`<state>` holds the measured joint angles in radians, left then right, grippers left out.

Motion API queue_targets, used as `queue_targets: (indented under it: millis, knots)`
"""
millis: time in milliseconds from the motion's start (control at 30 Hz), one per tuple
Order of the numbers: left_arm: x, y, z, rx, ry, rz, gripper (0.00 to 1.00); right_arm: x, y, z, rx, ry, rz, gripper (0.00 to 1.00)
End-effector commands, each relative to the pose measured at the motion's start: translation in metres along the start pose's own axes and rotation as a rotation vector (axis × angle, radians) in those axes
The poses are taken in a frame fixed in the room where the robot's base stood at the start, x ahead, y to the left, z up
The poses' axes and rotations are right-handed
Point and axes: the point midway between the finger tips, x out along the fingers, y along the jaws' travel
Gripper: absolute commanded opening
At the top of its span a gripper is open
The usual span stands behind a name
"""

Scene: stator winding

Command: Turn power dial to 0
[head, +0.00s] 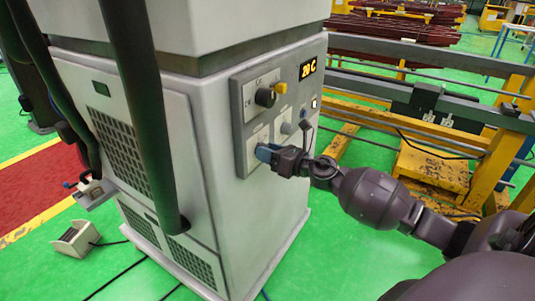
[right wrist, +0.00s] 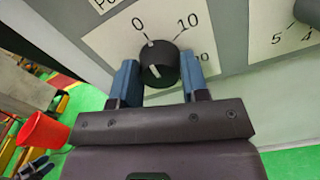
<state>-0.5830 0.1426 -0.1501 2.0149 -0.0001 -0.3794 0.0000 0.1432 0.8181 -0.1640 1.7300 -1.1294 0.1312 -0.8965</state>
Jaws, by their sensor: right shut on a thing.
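The power dial (right wrist: 160,66) is a round black knob on a white label in the right wrist view. The label reads 0 at its upper left and 10 at its upper right, with a partly hidden number at the right. A white spot shows on the knob's upper left edge, towards the 0, and a white line on its front. My right gripper (right wrist: 160,80) has its blue fingers shut on the dial, one on each side. In the head view my right gripper (head: 264,153) is at the cabinet's panel and hides the dial.
The grey cabinet (head: 222,127) has another black knob (head: 265,97), a yellow knob (head: 280,88) and a lit display (head: 307,68) reading 20 C. A thin dark lever (head: 305,127) stands close above my right gripper. Yellow railings (head: 497,165) stand at the right.

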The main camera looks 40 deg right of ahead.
Motion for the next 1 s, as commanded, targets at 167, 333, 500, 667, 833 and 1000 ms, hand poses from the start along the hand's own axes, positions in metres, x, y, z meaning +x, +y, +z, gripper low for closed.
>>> queue_targets:
  millis: [167, 333, 500, 667, 833, 1000]
  knots:
    - [0.0015, 0.0003, 0.0038, 0.0, -0.005, 0.001, 0.68, -0.0004, -0.0003, -0.0028, -0.056, 0.004, 0.0, 0.18]
    - [0.0007, 0.0003, 0.0065, 0.0, -0.01, 0.0, 0.68, -0.0004, -0.0001, -0.0025, -0.082, 0.004, 0.0, 0.18]
    - [0.0, 0.0, 0.0078, 0.0, -0.013, 0.0, 0.68, -0.0004, 0.0, -0.0023, -0.088, 0.004, 0.0, 0.18]
    - [-0.0003, -0.0002, 0.0081, 0.001, -0.014, 0.0, 0.68, -0.0004, 0.0, -0.0023, -0.088, 0.004, 0.0, 0.18]
    - [-0.0004, -0.0003, 0.0081, 0.001, -0.014, 0.0, 0.68, -0.0004, -0.0001, -0.0021, -0.088, 0.004, 0.0, 0.55]
    - [-0.0004, -0.0003, 0.008, 0.001, -0.013, 0.0, 0.68, -0.0002, -0.0001, -0.0012, -0.087, 0.002, 0.0, 0.67]
